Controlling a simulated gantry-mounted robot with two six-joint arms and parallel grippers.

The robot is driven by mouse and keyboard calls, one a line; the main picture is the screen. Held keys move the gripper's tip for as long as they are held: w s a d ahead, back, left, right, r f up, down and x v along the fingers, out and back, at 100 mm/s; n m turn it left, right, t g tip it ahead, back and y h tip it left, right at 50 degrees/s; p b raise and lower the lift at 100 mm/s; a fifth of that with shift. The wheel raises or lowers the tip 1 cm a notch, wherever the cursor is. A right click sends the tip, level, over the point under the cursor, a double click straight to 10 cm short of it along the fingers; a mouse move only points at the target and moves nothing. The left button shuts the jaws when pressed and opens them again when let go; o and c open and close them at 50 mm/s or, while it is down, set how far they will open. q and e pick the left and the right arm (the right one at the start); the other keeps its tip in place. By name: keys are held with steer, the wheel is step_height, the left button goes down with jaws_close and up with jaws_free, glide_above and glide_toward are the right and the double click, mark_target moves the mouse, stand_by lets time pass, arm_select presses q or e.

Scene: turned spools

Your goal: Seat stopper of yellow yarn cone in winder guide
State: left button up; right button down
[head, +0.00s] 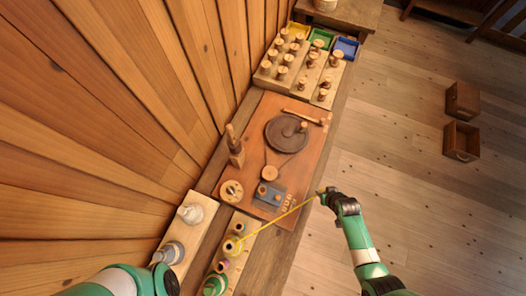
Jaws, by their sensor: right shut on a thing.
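The yellow yarn cone (232,246) stands on a light wooden rack at the lower middle. A taut strand of yellow yarn (280,217) runs from it up and right to my right gripper (324,191). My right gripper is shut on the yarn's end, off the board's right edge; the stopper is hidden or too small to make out. The winder board (250,124) carries a dark wheel (287,134) and a blue-grey block (269,194); which part is the guide is unclear. Of my left gripper, only a dark part (165,278) shows at the lower left, its fingers unclear.
A wooden post (234,148) and a round wooden piece (231,190) stand on the board's left side. Other cones, one green (215,285), share the rack. Stepped blocks with several spools (289,60) and coloured trays (346,47) are at the far end.

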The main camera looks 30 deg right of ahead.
steer(key=shift+w+a+b, duration=0.5)
steer(key=shift+w+a, duration=1.65)
steer(key=shift+a, duration=1.35)
steer(key=shift+w+a+b, duration=0.55)
steer(key=shift+w+a, duration=1.65)
steer(key=shift+a, duration=1.35)
steer(key=shift+w+a+b, duration=0.5)
steer(key=shift+w+a, duration=1.65)
steer(key=shift+a, duration=1.35)
steer(key=shift+f, duration=0.15)
steer(key=shift+f+b, duration=1.05)
steer(key=shift+b, duration=0.1)
steer(key=shift+c, duration=0.2)
jaws_free()
steer(key=shift+r, duration=0.1)
steer(key=shift+r, duration=0.1)
